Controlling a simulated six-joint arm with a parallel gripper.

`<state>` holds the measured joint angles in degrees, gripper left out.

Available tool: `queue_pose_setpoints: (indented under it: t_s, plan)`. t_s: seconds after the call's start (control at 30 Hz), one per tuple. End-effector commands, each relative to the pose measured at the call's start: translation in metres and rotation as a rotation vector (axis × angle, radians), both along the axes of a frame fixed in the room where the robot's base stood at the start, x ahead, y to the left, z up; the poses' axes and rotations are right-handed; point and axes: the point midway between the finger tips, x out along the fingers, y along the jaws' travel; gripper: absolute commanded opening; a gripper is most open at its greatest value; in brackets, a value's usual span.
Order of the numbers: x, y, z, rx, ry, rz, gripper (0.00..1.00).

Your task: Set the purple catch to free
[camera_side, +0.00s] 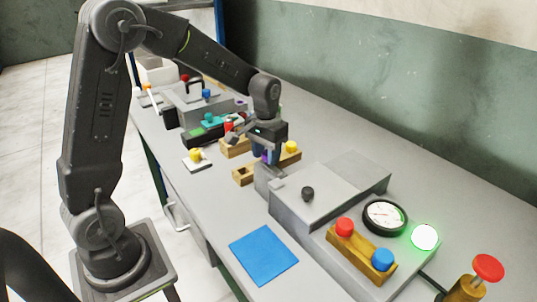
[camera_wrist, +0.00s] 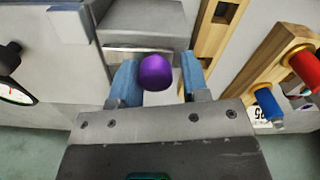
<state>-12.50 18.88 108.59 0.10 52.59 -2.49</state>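The purple catch shows as a rounded purple knob (camera_wrist: 157,73) in the wrist view, in front of a grey block with a slot-like metal edge. My gripper (camera_wrist: 160,78) has its two blue fingers apart, one on each side of the knob. The knob sits nearer the left finger, and a gap shows on its right. I cannot tell whether the left finger touches it. In the side view my gripper (camera_side: 266,155) points down at the far end of the grey press (camera_side: 325,185), and the knob is mostly hidden by the fingers.
Wooden holders with coloured plugs (camera_wrist: 268,104) stand right of my gripper in the wrist view. In the side view, a black knob (camera_side: 307,193), a gauge (camera_side: 385,217), a lit lamp (camera_side: 425,237) and a red button (camera_side: 488,267) are near. A blue mat (camera_side: 263,256) lies clear.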

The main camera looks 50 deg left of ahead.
Motion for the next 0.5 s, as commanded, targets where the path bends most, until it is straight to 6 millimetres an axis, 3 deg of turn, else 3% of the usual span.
queue_pose_setpoints:
  t_s: [0.2, 0.5]
  plan:
    - [0.0007, 0.0008, 0.0004, 0.001, -0.004, 0.002, 0.58]
    - [0.0006, -0.0004, 0.0034, 0.000, -0.003, 0.001, 0.58]
